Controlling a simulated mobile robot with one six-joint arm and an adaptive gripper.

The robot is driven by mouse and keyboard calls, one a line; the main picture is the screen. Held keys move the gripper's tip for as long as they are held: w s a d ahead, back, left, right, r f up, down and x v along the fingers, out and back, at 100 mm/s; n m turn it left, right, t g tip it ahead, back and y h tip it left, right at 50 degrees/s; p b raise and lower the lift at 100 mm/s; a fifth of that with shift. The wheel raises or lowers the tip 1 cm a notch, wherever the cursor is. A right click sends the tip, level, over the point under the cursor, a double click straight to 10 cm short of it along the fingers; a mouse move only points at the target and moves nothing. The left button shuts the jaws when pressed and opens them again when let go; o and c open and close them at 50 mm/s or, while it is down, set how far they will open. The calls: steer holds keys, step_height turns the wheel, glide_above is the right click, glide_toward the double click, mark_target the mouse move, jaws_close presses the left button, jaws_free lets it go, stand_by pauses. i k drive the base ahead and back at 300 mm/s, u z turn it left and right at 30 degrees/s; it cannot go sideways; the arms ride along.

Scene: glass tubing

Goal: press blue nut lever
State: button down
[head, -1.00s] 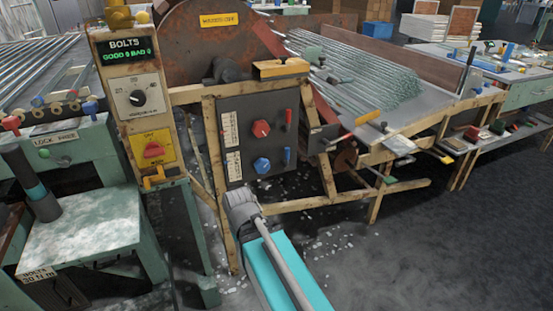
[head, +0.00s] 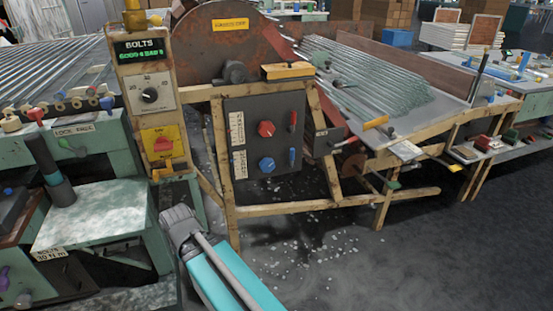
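A dark grey panel (head: 245,187) hangs in a wooden frame near the middle of the head view. It carries a red hex knob (head: 266,129) with a small red lever (head: 293,121), and below them a blue hex nut (head: 267,165) with a small blue lever (head: 292,156) to its right. My gripper (head: 180,222), the grey end of my teal arm, is at lower left of the panel in the picture and apart from it. It is seen from behind, and its fingers cannot be made out.
A control post (head: 148,120) with a BOLTS display stands left of the panel. A green-grey table (head: 95,215) is at the far left. Wooden rails (head: 340,202) and a rack of glass tubes (head: 375,80) are at the right. The floor at lower right is clear.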

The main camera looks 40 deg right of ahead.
mark_target(289, 164)
steer(key=u, duration=0.1)
steer(key=k, duration=1.45)
steer(key=z, duration=0.85)
steer(key=i, duration=0.95)
